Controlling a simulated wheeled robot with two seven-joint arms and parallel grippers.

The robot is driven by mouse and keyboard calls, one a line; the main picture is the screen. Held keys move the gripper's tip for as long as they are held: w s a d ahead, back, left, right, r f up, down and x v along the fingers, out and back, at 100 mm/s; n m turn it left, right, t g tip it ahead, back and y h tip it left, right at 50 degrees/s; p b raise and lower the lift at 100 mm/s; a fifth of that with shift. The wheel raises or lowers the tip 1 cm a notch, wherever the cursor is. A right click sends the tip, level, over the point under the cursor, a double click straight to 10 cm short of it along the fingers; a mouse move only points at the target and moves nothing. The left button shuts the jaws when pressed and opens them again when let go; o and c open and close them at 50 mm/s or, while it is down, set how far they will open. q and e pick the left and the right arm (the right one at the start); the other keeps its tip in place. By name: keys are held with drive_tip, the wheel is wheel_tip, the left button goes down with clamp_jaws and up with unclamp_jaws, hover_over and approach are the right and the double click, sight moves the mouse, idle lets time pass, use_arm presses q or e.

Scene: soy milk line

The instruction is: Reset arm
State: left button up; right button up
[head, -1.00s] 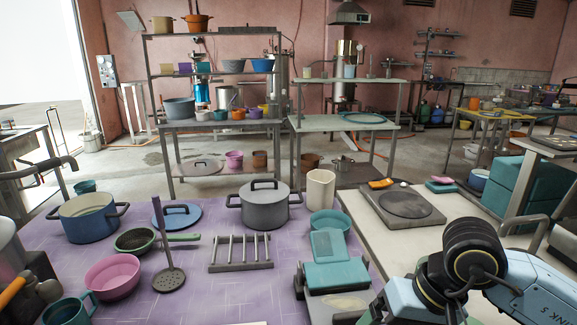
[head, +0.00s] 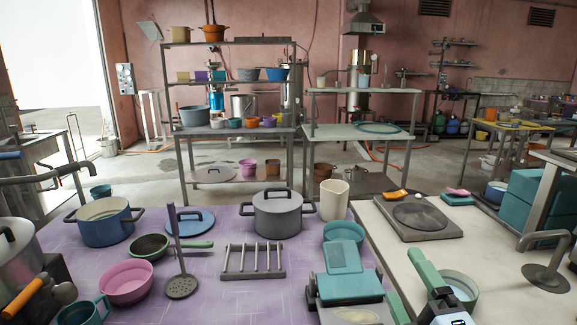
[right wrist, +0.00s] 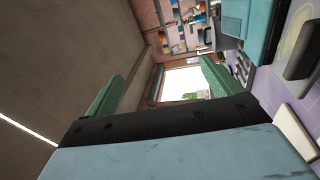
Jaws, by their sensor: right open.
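My right gripper (head: 436,284) is low in the right part of the head view, over the white counter (head: 385,235). One green finger shows clearly there, beside a green-rimmed bowl (head: 466,286); I cannot tell from this view whether they touch. In the right wrist view both green fingers of the gripper (right wrist: 160,85) stand apart with nothing between them, so it is open and empty. My left gripper is not in view.
The purple table (head: 215,262) holds a grey lidded pot (head: 278,217), a blue pot (head: 104,229), a rack (head: 253,262) and a teal press-like device (head: 345,285).

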drive_tip(key=s+d+f+m+g+h, duration=0.25)
drive_tip(key=f+m+g, duration=0.2)
drive_tip(key=f, duration=0.35)
drive_tip(key=s+d+f+m+g+h, duration=0.2)
drive_tip(key=s+f+m+g, duration=0.2)
drive_tip(key=f+m, duration=0.3)
drive_tip(key=s+f+m+g+y, duration=0.2)
drive_tip(key=s+f+m+g, duration=0.3)
drive_tip(key=s+f+g, duration=0.65)
drive_tip(key=s+f+t, duration=0.1)
drive_tip(key=s+f, duration=0.2)
drive_tip(key=f, duration=0.9)
drive_tip(key=s+f+t, duration=0.1)
drive_tip(key=s+f, duration=0.1)
drive_tip(key=f, duration=1.1)
drive_tip(key=s+d+f, duration=0.1)
drive_tip(key=s+f, duration=0.6)
drive_tip(key=s, duration=0.1)
drive_tip(key=s+d+f+g, duration=0.1)
drive_tip(key=s+d+f, duration=0.1)
drive_tip(key=s+f, duration=0.4)
drive_tip(key=shift+s+d+f, duration=0.3)
drive_tip(key=shift+s+f, duration=0.05)
drive_tip(key=shift+s, duration=0.7)
drive_tip(key=shift+h, duration=0.25)
